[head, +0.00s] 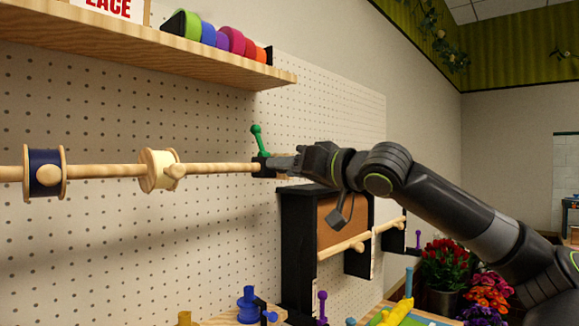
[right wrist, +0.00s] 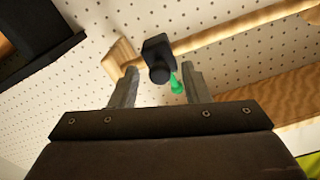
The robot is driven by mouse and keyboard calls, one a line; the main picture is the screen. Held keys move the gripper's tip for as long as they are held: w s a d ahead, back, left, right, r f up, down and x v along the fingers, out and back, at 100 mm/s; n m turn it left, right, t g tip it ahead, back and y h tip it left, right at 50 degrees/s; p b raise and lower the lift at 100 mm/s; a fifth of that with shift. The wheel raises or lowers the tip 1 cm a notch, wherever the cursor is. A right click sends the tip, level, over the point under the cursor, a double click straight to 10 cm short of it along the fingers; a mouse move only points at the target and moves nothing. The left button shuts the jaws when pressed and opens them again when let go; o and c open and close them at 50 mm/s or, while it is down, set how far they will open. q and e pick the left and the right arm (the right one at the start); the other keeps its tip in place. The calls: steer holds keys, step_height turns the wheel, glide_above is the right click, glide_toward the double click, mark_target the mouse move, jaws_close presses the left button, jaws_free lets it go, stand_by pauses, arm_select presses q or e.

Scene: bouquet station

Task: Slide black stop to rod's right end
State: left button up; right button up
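The black stop (head: 262,166) with its green handle (head: 257,138) is on the wooden rod (head: 222,168), to the right of the spools. My right gripper (head: 283,164) is at the stop from the right. In the right wrist view the black stop (right wrist: 157,52) and green handle (right wrist: 176,84) show between and just beyond the two spread fingers (right wrist: 159,70), with gaps at both sides. A wooden end piece (right wrist: 122,56) shows beside the stop there; in the head view my gripper hides the rod's right end. My left gripper is out of view.
A navy spool (head: 45,173) and a cream spool (head: 160,170) hang on the rod. A wooden shelf (head: 130,50) with coloured rolls (head: 222,38) is above. A black-framed rack (head: 297,250) stands below my right arm. Flowers (head: 450,265) are at lower right.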

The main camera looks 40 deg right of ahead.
jaws_close()
steer(key=shift+d, duration=0.15)
steer(key=shift+d, duration=0.2)
steer(key=shift+o, duration=0.2)
jaws_free()
steer(key=shift+a, duration=0.1)
